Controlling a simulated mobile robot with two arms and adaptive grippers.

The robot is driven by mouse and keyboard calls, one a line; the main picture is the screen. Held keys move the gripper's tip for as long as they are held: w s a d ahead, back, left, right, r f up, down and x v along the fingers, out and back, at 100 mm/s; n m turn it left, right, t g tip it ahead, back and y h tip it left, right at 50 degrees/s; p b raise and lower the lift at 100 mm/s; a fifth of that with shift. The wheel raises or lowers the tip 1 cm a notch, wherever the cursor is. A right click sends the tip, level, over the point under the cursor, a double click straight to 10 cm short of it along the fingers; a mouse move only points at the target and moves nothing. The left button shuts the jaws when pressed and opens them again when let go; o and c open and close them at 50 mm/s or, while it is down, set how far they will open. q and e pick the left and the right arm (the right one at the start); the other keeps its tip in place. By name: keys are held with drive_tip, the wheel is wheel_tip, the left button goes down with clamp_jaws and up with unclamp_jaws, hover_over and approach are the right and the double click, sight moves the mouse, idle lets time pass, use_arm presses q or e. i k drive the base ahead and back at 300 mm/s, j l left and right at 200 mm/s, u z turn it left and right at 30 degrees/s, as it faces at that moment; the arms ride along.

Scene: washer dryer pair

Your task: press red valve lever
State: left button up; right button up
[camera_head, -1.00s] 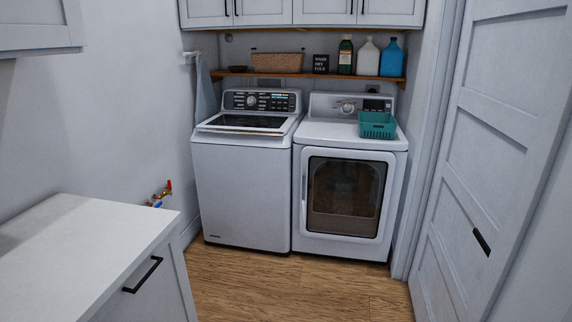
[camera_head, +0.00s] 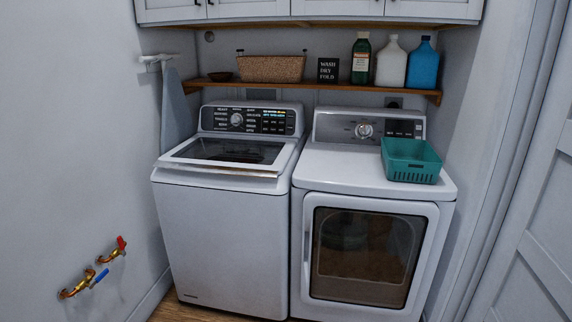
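The red valve lever (camera_head: 121,243) is on a brass valve (camera_head: 104,258) low on the left wall. It points up and stands out from the wall. A second brass valve with a blue lever (camera_head: 99,278) sits just below and to the left of it. Nothing covers either lever. Neither of my grippers shows in the head view.
A white washer (camera_head: 224,232) stands right of the valves, beside a white dryer (camera_head: 437,218). A teal basket (camera_head: 411,170) sits on the dryer. A wooden shelf (camera_head: 330,87) holds bottles and a wicker basket (camera_head: 271,68). A door (camera_head: 525,250) is at right. Space before the valves looks clear.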

sight(120, 241)
drive_tip(key=i+u, duration=0.1)
drive_tip(key=i, duration=0.6)
drive_tip(key=i+l+u, duration=0.15)
drive_tip(key=i, duration=0.6)
